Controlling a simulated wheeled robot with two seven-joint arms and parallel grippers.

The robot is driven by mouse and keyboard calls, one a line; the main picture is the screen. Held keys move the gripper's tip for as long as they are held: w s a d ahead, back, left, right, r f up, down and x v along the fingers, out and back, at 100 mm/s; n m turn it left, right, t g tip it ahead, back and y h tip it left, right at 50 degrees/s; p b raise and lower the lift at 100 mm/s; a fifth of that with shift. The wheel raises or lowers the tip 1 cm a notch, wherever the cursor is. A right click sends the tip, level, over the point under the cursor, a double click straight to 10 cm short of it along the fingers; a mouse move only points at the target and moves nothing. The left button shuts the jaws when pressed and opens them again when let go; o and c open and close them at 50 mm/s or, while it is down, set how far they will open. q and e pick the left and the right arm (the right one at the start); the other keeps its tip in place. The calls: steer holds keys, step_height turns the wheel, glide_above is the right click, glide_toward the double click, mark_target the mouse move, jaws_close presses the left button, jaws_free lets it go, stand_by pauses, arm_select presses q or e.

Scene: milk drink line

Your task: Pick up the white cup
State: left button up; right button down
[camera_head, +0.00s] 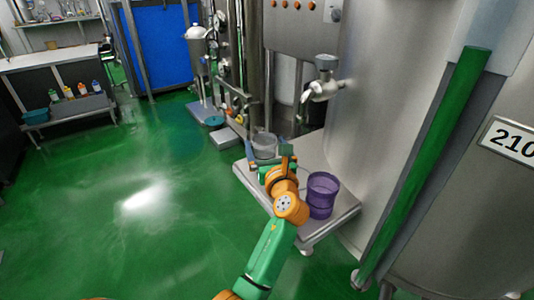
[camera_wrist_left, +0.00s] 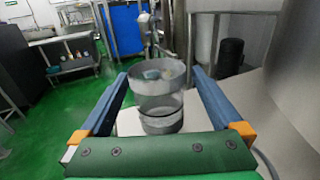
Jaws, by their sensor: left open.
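The white cup (camera_head: 264,143) looks pale and see-through and stands upright on the metal platform (camera_head: 342,212) beside the big tank. My left gripper (camera_head: 269,158) is open, with its blue fingers on either side of the cup in the head view. In the left wrist view the cup (camera_wrist_left: 158,98) stands between the two open fingers (camera_wrist_left: 160,76), with a gap on each side. I cannot tell whether the cup's lower part is fully between the fingertips. My right gripper is not in view.
A purple cup (camera_head: 321,195) stands on the platform, to the right of my left arm. The large steel tank (camera_head: 385,110) rises close on the right. A tap (camera_head: 322,88) juts out above the platform. The green floor (camera_head: 130,215) to the left is clear.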

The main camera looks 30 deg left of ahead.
mark_target(262, 140)
arm_select(q)
steer(key=x, duration=0.4)
steer(key=shift+a+f+b, duration=0.15)
steer(key=shift+f+b, duration=0.1)
steer(key=shift+b, duration=0.05)
steer(key=shift+s, duration=0.1)
steer(key=c, duration=1.3)
